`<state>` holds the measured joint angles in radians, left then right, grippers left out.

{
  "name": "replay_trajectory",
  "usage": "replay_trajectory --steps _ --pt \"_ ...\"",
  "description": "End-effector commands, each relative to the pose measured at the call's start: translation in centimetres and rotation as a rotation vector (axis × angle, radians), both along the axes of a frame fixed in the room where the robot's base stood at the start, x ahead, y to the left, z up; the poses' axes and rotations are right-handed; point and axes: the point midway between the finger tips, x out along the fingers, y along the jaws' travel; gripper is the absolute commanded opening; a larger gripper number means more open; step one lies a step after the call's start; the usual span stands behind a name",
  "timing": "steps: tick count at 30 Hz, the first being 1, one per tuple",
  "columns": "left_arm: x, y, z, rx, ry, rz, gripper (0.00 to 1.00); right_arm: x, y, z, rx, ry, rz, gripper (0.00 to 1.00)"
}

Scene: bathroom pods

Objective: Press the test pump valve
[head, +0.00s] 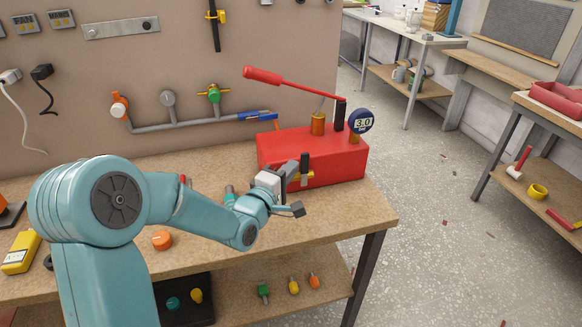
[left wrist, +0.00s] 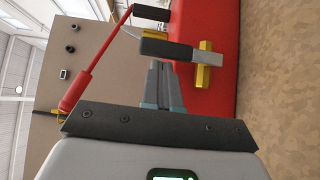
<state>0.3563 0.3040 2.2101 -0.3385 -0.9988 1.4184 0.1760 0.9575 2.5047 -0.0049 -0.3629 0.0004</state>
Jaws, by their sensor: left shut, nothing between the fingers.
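The red test pump (head: 335,160) stands on the bench, with a long red lever and a round blue gauge (head: 360,121) that reads 3.0. Its valve (head: 304,168), yellow with a dark handle, is on the near side of the pump. My left gripper (head: 293,187) is at the pump's near left corner, close to the valve. In the left wrist view the shut, empty fingers (left wrist: 163,85) point at the valve's black and grey handle (left wrist: 178,48); its yellow cross part (left wrist: 207,65) is to their right. I cannot tell whether they touch. My right gripper is not in view.
A grey pipe (head: 185,126) with orange, grey and green fittings runs along the back panel. An orange round piece (head: 162,239) and a yellow meter (head: 21,251) lie on the bench (head: 340,215). The lower shelf holds several small coloured parts.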

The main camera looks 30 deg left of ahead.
Motion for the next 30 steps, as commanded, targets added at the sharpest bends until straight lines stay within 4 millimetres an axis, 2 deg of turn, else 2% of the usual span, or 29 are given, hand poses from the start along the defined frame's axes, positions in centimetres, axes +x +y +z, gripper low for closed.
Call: replay_trajectory --steps 30 --pt "0.8 -0.7 0.43 0.062 0.072 0.0 0.0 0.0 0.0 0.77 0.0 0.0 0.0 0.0"
